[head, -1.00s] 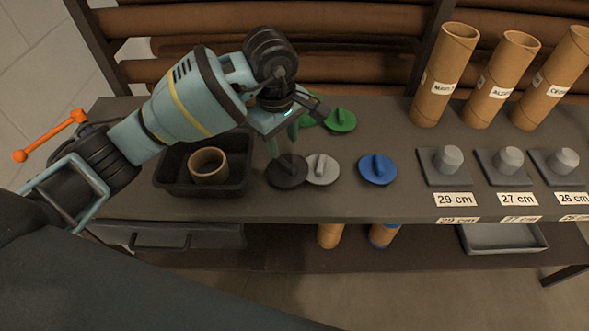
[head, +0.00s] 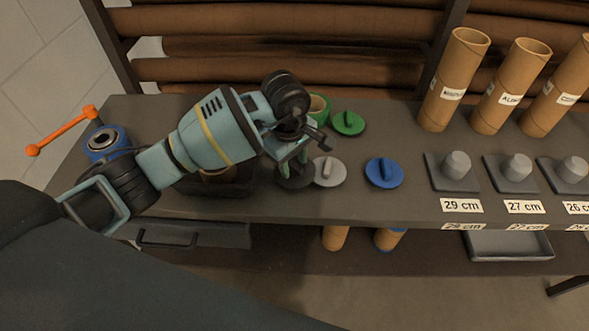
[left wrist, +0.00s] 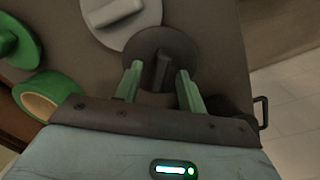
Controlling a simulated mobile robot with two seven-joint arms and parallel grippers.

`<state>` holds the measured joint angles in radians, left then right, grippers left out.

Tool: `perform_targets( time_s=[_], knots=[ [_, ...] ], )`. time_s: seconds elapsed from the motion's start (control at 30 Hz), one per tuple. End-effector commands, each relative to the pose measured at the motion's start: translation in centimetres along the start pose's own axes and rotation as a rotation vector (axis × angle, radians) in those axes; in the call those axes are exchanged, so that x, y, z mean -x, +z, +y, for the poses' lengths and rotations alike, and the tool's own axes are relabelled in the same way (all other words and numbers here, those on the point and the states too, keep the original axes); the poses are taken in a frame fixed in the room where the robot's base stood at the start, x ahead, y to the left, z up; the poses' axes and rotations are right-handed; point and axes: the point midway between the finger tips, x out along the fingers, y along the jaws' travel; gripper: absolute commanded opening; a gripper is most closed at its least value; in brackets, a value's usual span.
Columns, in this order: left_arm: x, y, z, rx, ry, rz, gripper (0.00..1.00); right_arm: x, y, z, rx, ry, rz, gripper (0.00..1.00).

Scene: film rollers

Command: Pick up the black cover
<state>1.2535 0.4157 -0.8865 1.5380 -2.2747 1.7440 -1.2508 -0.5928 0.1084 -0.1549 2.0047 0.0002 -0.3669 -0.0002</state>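The black cover (head: 294,182) is a dark round disc with a raised bar handle, lying on the dark grey table. In the head view my left gripper (head: 293,166) is right above it and hides part of it. In the left wrist view the black cover (left wrist: 158,48) lies beyond the fingertips, and its handle stands between the two green fingers. My left gripper (left wrist: 158,78) is open, with a gap on each side of the handle. The right gripper is in neither view.
A grey cover (head: 329,171) lies close against the black one's right side. A blue cover (head: 384,173), a green cover (head: 348,123) and a green tape roll (head: 318,106) are nearby. A black tray (head: 225,190) sits under my arm. Cardboard tubes (head: 455,80) stand at right.

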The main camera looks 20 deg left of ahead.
Motion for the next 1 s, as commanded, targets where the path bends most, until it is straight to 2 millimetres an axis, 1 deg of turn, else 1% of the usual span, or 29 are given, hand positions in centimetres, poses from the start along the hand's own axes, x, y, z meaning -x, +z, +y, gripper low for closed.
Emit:
perform_targets(
  time_s=[0.1, 0.4, 0.77, 0.87, 1.0],
  knots=[
    [0.0, 0.0, 0.0, 0.000, 0.001, 0.000, 0.40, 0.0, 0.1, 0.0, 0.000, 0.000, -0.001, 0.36],
    [0.1, 0.0, 0.0, 0.000, 0.001, 0.000, 0.01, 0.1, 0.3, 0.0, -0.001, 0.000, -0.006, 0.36],
    [0.2, 0.0, 0.1, 0.000, 0.002, 0.001, 0.00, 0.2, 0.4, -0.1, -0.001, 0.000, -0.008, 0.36],
    [0.7, 0.0, 0.1, 0.000, 0.003, 0.002, 0.00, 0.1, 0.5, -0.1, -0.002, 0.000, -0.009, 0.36],
    [2.1, -0.1, 0.3, -0.002, 0.003, 0.002, 0.00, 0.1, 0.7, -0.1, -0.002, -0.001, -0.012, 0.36]
  ],
)
